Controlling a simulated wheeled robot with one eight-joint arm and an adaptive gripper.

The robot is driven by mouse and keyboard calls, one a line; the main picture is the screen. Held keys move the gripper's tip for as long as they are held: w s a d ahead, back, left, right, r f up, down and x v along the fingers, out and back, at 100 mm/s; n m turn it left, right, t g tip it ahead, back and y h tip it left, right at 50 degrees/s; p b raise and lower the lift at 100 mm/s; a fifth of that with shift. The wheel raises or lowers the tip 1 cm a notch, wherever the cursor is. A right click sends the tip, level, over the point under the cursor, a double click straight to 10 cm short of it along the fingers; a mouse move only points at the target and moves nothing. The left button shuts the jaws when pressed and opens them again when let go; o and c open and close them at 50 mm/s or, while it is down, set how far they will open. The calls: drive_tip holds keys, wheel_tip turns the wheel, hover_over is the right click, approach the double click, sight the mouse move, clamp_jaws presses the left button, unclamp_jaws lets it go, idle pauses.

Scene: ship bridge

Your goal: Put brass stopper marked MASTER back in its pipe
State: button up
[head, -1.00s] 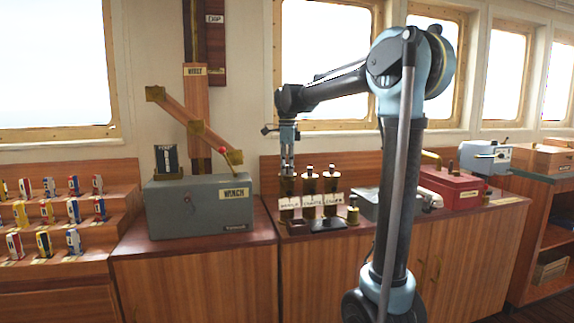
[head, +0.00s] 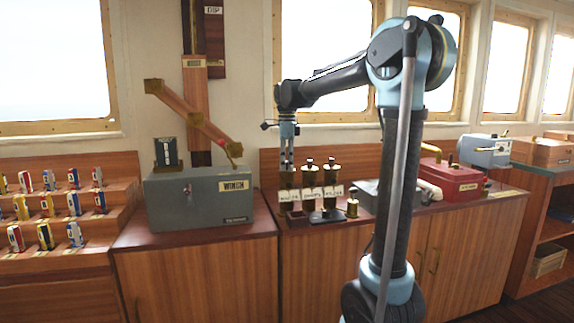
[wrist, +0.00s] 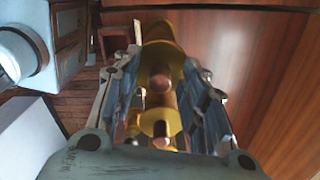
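My gripper (head: 287,169) points down over the left pipe. In the wrist view its fingers (wrist: 162,75) stand apart around a brass piece (wrist: 160,35) with a coppery knob, with no clear contact. Another brass piece (wrist: 160,122) shows below it.
A grey winch box (head: 200,200) with a slanted wooden lever stands left of the row. A small red-brown block and a black base lie before the pipes.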

wheel_tip(320, 180, up, 12)
idle(0.7)
drive_tip(key=shift+d, duration=0.1)
drive_tip(key=s+d+f+n, duration=0.5)
drive_tip(key=s+d+f, duration=0.2)
drive_tip(key=s+d, duration=0.15)
drive_tip(key=s+d+f+n, duration=0.4)
drive_tip(key=s+f, duration=0.3)
drive_tip(key=f, duration=0.3)
drive_tip(key=s+d+f+n+t, duration=0.1)
drive_tip(key=s+d+f+n, duration=0.3)
drive_tip(key=s+f, duration=0.4)
drive_tip(key=s+d+f+n+t, duration=0.1)
drive_tip(key=s+d+f+n, duration=0.3)
drive_tip(key=s+f, duration=0.4)
wheel_tip(320, 180, down, 4)
drive_tip(key=shift+s+d+n, duration=0.15)
drive_tip(key=shift+d+n, duration=0.25)
drive_tip(key=shift+n, duration=0.1)
